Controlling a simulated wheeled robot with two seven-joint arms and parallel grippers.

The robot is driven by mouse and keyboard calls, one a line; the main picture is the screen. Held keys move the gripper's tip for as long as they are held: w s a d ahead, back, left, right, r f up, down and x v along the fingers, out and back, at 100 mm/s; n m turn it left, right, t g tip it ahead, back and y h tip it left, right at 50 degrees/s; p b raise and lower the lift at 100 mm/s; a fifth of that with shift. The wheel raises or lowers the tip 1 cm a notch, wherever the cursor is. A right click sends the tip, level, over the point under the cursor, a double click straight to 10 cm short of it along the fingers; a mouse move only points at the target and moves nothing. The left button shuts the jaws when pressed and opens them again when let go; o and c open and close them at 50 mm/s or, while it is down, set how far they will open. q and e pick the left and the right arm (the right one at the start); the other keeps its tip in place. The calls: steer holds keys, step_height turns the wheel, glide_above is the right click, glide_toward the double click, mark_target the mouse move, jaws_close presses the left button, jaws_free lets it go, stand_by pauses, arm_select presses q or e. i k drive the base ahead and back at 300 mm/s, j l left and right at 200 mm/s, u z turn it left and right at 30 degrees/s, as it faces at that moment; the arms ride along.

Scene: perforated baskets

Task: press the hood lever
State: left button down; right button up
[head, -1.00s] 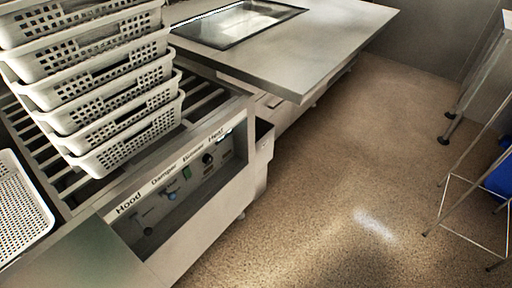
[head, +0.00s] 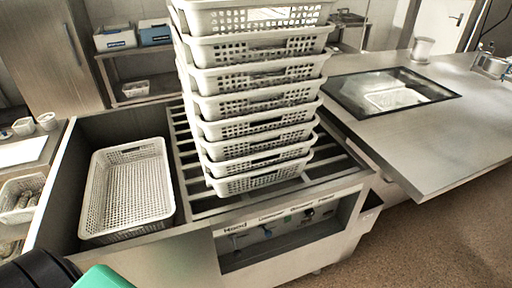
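The machine's front control panel (head: 283,226) is in the lower middle of the head view, with a row of printed labels. The label reading Hood (head: 236,227) is at its left end. A small lever (head: 236,241) shows below that label, in the recess; its exact position is hard to make out. A blue knob (head: 267,232) and a dark knob (head: 309,213) are further right. Neither gripper's fingers can be made out. A black and green part at the bottom left edge may be mine.
A tall stack of white perforated baskets (head: 253,133) stands on the slatted rack above the panel. A single basket (head: 130,190) sits in the bay at left. A steel table (head: 440,150) with a glass-topped inset extends right. Speckled floor (head: 440,240) is free at lower right.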

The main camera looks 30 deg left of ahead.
mark_target(237, 253)
steer(key=u, duration=1.1)
